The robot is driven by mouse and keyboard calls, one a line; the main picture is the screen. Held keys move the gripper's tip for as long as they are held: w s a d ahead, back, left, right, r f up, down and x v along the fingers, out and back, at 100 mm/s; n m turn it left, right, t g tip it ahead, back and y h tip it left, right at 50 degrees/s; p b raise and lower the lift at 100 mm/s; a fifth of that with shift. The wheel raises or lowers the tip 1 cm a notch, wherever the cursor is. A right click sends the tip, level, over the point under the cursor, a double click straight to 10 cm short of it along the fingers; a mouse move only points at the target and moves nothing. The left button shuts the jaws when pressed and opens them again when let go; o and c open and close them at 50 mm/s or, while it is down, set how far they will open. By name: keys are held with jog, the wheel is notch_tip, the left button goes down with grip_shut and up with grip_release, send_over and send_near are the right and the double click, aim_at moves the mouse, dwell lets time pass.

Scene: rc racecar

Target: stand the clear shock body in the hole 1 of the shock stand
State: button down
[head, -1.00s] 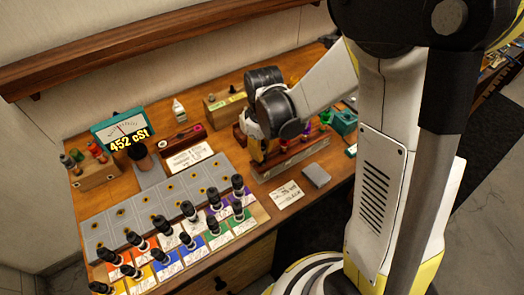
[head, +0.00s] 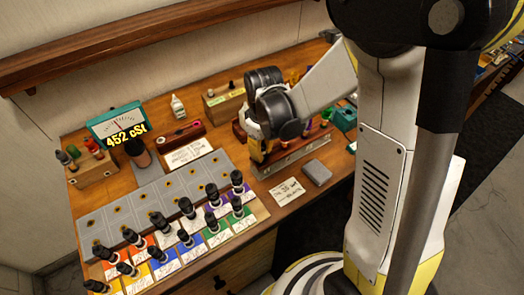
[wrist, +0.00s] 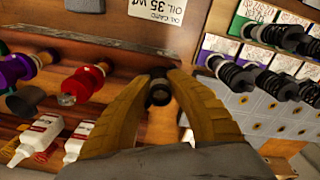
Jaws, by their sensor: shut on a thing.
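My gripper (wrist: 157,88) points down over the wooden shock stand (head: 300,153), which has a metal front edge. In the wrist view its two yellow fingers are closed on a small dark cylinder with a paler ring (wrist: 159,95), seen end-on; I take it for the shock body, but its clear wall is hard to make out. In the head view my wrist hides the held piece and the left part of the stand. A red body (wrist: 82,85) and a purple one (wrist: 20,68) show left of my fingers. I cannot tell which hole lies below, nor whether the piece touches the stand.
A grey plate with several holes (head: 135,208) lies to the left, with several black shocks on coloured cards (head: 190,240) in front. A meter (head: 118,125), a white bottle (head: 177,106), a grey block (head: 317,172) and a paper card (head: 287,191) stand around the bench.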

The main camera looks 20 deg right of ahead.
jog(key=c, duration=1.3)
grip_release()
jog(key=shift+o, duration=0.2)
notch_tip(320, 180, up, 12)
jog(key=shift+s, duration=0.15)
